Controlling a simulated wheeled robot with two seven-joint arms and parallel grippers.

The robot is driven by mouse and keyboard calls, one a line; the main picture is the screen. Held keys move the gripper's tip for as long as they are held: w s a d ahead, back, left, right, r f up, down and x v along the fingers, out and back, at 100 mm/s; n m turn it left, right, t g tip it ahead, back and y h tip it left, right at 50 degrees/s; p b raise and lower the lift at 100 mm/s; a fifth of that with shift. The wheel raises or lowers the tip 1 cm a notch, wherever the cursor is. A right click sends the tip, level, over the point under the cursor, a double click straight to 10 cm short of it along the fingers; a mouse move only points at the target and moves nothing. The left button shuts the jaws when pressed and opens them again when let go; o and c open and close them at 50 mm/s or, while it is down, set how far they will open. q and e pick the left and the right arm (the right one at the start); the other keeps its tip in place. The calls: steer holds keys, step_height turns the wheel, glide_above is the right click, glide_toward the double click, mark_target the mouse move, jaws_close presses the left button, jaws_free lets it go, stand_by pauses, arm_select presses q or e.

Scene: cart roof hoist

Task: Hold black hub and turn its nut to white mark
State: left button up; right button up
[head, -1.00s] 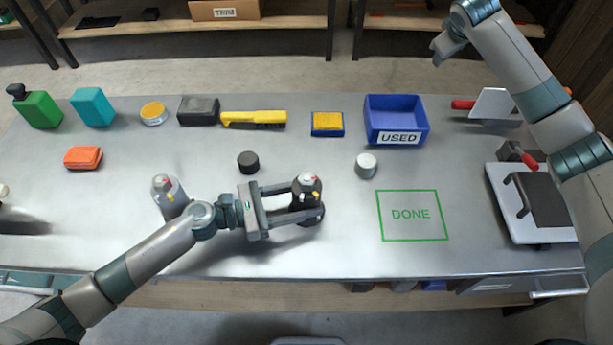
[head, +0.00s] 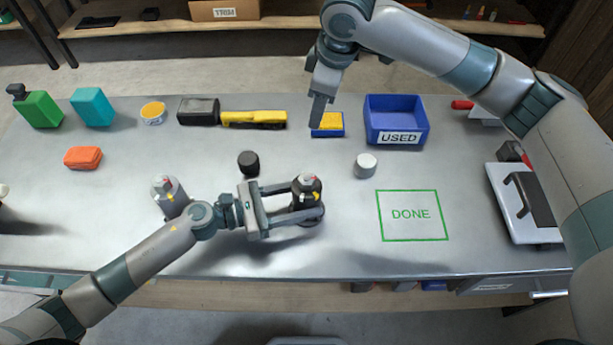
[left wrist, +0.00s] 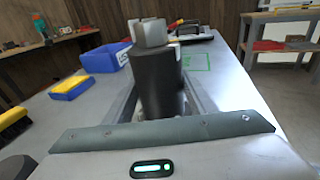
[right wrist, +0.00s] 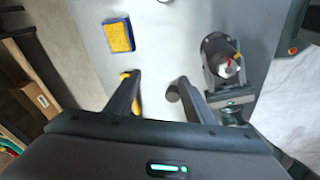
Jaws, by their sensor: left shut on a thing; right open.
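The black hub (head: 303,203) stands upright on the table, with a pale grey nut (head: 306,182) on top bearing a red mark. A yellow mark shows near the nut. My left gripper (head: 311,198) is shut on the hub, a finger on each side. The hub (left wrist: 158,85) and nut (left wrist: 150,32) also show large in the left wrist view. My right gripper (head: 318,118) is open and empty above the table's back part, near the sponge; the right wrist view shows the hub (right wrist: 214,50) right of its fingers (right wrist: 158,85).
A grey hub (head: 176,198) with its own nut stands left of the black one, behind my left arm. A black cap (head: 249,163) and a pale cap (head: 366,166) lie behind.

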mark_target(307, 178)
steer(key=s+a+n, duration=0.1)
steer(key=s, duration=0.3)
steer(key=s+a+n+g+h, duration=0.1)
steer(key=s, duration=0.3)
steer(key=s+f+n+g, duration=0.1)
steer(key=s, duration=0.2)
steer(key=shift+s+a, duration=0.4)
steer(key=shift+f, duration=0.1)
steer(key=shift+f, duration=3.8)
steer(key=c, duration=1)
